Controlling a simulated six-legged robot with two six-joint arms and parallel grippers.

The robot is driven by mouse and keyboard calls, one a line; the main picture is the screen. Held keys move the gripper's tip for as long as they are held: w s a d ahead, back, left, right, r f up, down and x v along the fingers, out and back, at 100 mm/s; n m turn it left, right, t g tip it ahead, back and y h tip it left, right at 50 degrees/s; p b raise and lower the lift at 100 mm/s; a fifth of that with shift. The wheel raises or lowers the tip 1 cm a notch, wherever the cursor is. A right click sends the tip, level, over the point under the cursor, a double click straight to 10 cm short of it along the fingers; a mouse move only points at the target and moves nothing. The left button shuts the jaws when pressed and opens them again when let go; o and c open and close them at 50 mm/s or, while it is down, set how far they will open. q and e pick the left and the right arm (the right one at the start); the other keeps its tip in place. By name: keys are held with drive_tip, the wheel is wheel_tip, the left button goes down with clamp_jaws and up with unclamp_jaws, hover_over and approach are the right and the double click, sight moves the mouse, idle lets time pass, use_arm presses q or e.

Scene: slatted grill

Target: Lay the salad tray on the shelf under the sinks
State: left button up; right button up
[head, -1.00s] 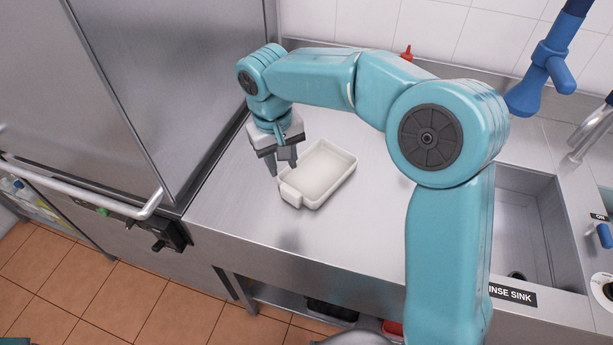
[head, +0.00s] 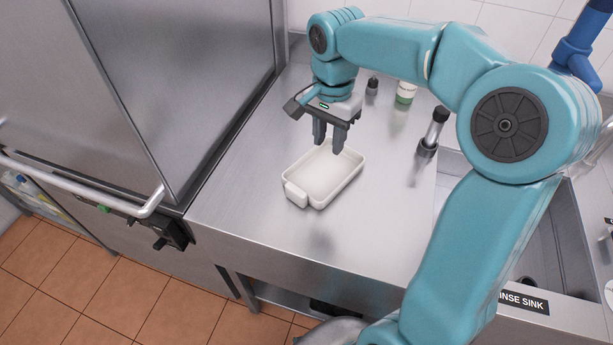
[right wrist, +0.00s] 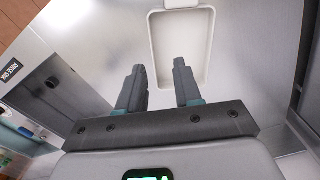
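The salad tray (head: 326,178) is a white, shallow rectangular dish with a handle tab at its near-left end. It lies flat on the steel counter (head: 235,190), left of the sink. My right gripper (head: 329,146) is over the tray's far edge, pointing down, with its two fingers apart and nothing between them. In the right wrist view the open fingers (right wrist: 158,85) show in front of the tray (right wrist: 212,50). The shelf (head: 285,297) under the counter shows only in part, below the front edge. My left gripper is not in view.
The rinse sink (head: 455,215) is at the right, partly behind my right arm. A dark-topped pepper-mill-like item (head: 433,130), a green-labelled container (head: 405,92) and a small dark-capped bottle (head: 372,86) stand behind. A steel machine with a bar handle (head: 90,185) is at the left.

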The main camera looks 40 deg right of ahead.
drive_tip(key=s+d+m, duration=0.1)
drive_tip(key=s+d, duration=0.1)
drive_tip(key=d, duration=0.1)
hover_over(339, 186)
wheel_tip(339, 186, down, 10)
drive_tip(key=shift+s+d+f, duration=0.1)
drive_tip(key=shift+s+f, duration=0.05)
drive_tip(key=shift+f, duration=0.65)
wheel_tip(339, 186, down, 4)
drive_tip(key=shift+f+p, duration=0.25)
drive_tip(key=shift+p, duration=0.1)
drive_tip(key=shift+a+r, duration=0.1)
drive_tip(key=shift+a, duration=0.1)
drive_tip(key=shift+c, duration=1.2)
clamp_jaws()
